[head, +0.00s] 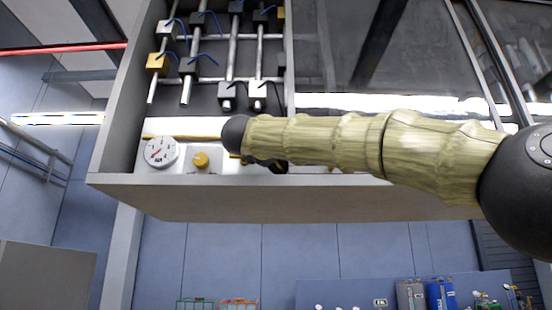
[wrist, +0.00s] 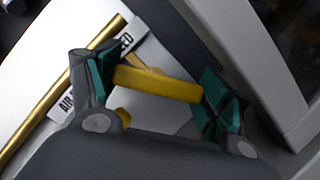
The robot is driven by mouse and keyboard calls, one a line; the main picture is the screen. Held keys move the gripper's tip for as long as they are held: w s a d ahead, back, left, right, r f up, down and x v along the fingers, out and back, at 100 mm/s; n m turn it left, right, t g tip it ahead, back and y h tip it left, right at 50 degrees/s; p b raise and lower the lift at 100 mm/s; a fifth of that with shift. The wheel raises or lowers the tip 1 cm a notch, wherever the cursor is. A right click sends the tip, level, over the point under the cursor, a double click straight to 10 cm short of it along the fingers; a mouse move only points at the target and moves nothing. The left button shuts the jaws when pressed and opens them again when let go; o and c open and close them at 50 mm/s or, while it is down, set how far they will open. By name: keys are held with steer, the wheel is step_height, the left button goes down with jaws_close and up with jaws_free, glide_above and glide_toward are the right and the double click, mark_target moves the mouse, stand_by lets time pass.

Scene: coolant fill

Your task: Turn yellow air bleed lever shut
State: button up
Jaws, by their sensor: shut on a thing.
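The yellow air bleed lever (wrist: 165,84) shows in the wrist view as a thick yellow bar. It runs slightly down to the right between the teal-padded fingers of my gripper (wrist: 158,88). My gripper is shut on it, with one pad at each end of the visible bar. A white label (wrist: 127,38), partly readable as an air bleed label, lies behind the left finger. Part of the lever's mount is hidden by the fingers and gripper body. In the head view my arm covers the lever and most of the gripper.
In the head view a round white gauge (head: 160,152) and a yellow knob (head: 201,160) sit left of my arm on the cabinet's lower ledge. Pipes with dark valve blocks (head: 229,90) stand above. A brass pipe (wrist: 28,137) runs diagonally left of the fingers. A grey frame edge (wrist: 245,60) is at right.

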steer(key=shift+a+f, duration=0.1)
steer(key=shift+f, duration=0.1)
steer(key=o, duration=1)
steer(key=shift+o, duration=0.2)
steer(key=shift+r, duration=0.2)
